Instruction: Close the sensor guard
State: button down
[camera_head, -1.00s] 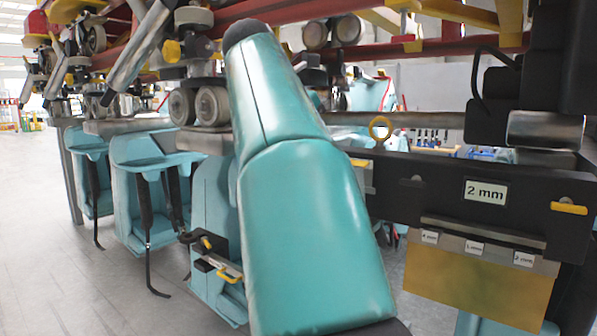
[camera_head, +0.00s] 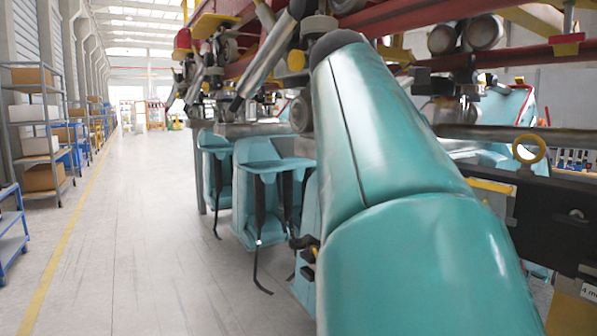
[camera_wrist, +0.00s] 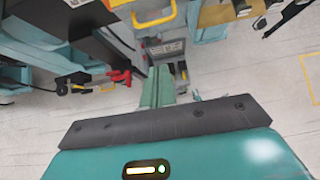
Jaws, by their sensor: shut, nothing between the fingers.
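No part is clearly recognisable as the sensor guard. In the head view, a dark panel (camera_head: 548,210) with a yellow strip (camera_head: 490,186) on its upper edge stands at the right, partly behind my teal arm. A yellow ring (camera_head: 530,148) sits above it. In the wrist view, my gripper (camera_wrist: 158,72) is shut and empty, its teal fingers together, over the floor. A grey unit with a yellow handle (camera_wrist: 153,22) shows beyond the fingertips; whether they touch it is unclear. My gripper is out of sight in the head view.
Teal seats (camera_head: 262,200) with dark straps hang under the red track at centre. Shelves with boxes (camera_head: 38,145) line the left wall. The floor (camera_head: 150,240) between is clear. In the wrist view, a red and black fitting (camera_wrist: 118,77) lies left of my fingers.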

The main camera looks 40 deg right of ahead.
jog(key=s+d+f, duration=0.1)
jog(key=d+f, duration=0.5)
jog(key=d, duration=0.3)
jog(key=shift+s+d, duration=0.4)
jog(key=shift+d, duration=0.1)
jog(key=d, duration=0.1)
jog(key=d+r, duration=0.2)
jog(key=shift+s+d, duration=0.3)
jog(key=shift+d, duration=0.05)
